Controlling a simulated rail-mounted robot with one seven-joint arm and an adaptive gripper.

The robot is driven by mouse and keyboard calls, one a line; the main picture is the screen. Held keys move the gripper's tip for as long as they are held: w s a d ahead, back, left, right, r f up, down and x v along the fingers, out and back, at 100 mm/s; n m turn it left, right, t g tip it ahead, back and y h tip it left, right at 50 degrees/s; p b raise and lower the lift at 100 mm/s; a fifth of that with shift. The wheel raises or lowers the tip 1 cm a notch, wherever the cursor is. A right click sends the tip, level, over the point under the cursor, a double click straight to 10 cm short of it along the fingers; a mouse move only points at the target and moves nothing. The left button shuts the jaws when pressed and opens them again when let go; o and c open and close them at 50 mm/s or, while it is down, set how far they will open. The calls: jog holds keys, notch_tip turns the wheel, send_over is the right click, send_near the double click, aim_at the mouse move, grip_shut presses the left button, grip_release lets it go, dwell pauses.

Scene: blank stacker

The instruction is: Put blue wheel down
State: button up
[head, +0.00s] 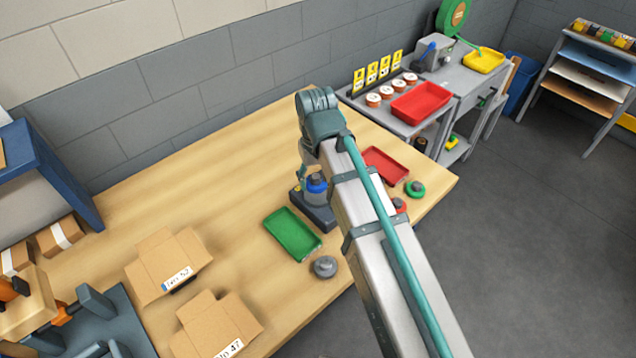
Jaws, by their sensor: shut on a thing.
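The blue wheel (317,184) is at the end of my arm, just left of my arm's long link. My gripper (304,178) points down at it and is shut on it, though the fingers are small and partly hidden. A dark grey stand (318,218) is directly below the blue wheel on the wooden table. I cannot tell whether the wheel touches the stand.
A green tray (292,236) and a grey wheel (325,266) lie in front of the stand. A red tray (386,166), green wheel (415,188) and partly hidden red wheel (400,205) are at right. Open cardboard boxes (168,262) stand at left.

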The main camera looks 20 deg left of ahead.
aim_at(318, 188)
jog(key=shift+w+d+f, duration=0.1)
jog(key=shift+w+f, duration=0.3)
jog(key=shift+f, duration=0.1)
jog(key=shift+f+p, duration=0.4)
jog(key=shift+f, duration=1.15)
jog(key=shift+f, duration=0.1)
jog(key=shift+f, duration=0.25)
jog(key=o, duration=1.2)
jog(key=shift+r, duration=0.1)
notch_tip(318, 188, up, 13)
jog(key=shift+f+b, duration=0.2)
jog(key=shift+b, duration=0.95)
